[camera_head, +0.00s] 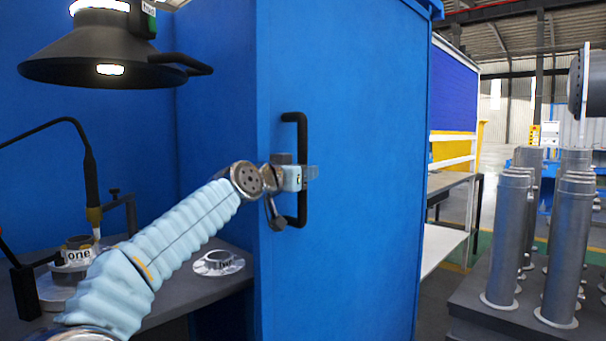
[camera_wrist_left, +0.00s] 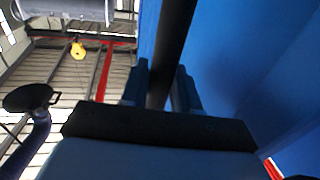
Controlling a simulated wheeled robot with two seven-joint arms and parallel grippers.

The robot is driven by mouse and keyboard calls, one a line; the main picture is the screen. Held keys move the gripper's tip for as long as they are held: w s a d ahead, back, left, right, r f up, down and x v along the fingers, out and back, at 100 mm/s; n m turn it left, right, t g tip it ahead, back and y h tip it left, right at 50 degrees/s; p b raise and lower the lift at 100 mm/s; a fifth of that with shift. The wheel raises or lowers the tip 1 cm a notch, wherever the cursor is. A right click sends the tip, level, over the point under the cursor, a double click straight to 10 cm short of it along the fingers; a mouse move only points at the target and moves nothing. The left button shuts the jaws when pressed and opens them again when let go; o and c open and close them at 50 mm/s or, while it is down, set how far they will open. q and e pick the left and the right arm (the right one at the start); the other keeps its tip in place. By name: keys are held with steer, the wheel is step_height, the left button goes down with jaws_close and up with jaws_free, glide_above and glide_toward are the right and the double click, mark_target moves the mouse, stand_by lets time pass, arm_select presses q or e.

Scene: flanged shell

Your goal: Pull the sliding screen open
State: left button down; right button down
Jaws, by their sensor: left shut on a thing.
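The sliding screen (camera_head: 355,130) is a tall blue panel in the middle of the head view. A black vertical bar handle (camera_head: 302,135) is fixed on it near its left edge. My left gripper (camera_head: 306,173) is shut on the handle at about its middle, its arm coming in from the lower left. In the left wrist view the black handle (camera_wrist_left: 173,45) runs between the two fingers of the left gripper (camera_wrist_left: 160,90). The fingers hide a part of the handle. My right gripper is not in view.
A dark workbench (camera_head: 185,285) at the left carries a flanged part (camera_head: 217,263) and a part labelled "one" (camera_head: 78,252). A black lamp hood (camera_head: 100,55) hangs above it. Several grey cylinders (camera_head: 507,235) stand on a dark platform at the right.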

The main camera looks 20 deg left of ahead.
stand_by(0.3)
arm_select(q)
steer(key=c, duration=1)
jaws_free()
steer(key=s+a+b, duration=0.1)
steer(key=s, duration=0.3)
steer(key=s+b, duration=0.2)
steer(key=s, duration=0.3)
steer(key=s+a+b, duration=0.1)
steer(key=s, duration=0.3)
steer(key=shift+s+a+b, duration=0.25)
steer(key=shift+a+b, duration=0.1)
